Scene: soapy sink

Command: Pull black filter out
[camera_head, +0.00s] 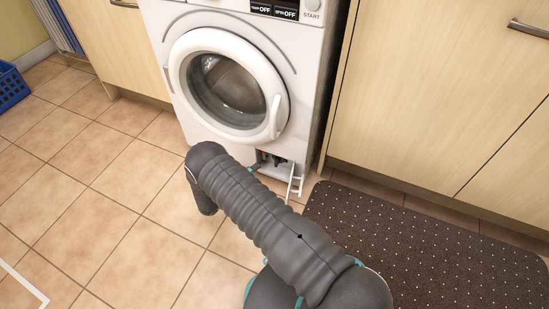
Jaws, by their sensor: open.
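The white washing machine (212,132) stands against the cabinets. At its lower right front, a small service opening (284,164) is uncovered, with its white flap (295,181) swung out on the right. The inside of the opening is dark with a small reddish bit, and I cannot clearly make out the black filter there. My arm crosses the foreground and hides most of my gripper. Only a small grey-teal part of my gripper (256,164) shows at the left edge of the opening. It is open, and I cannot tell whether it touches anything.
The machine's round door (228,85) is closed above the opening. A dark dotted mat (430,245) lies on the right. Wooden cabinets (440,80) flank the machine. A blue basket (10,87) stands far left. The tiled floor on the left is mostly clear.

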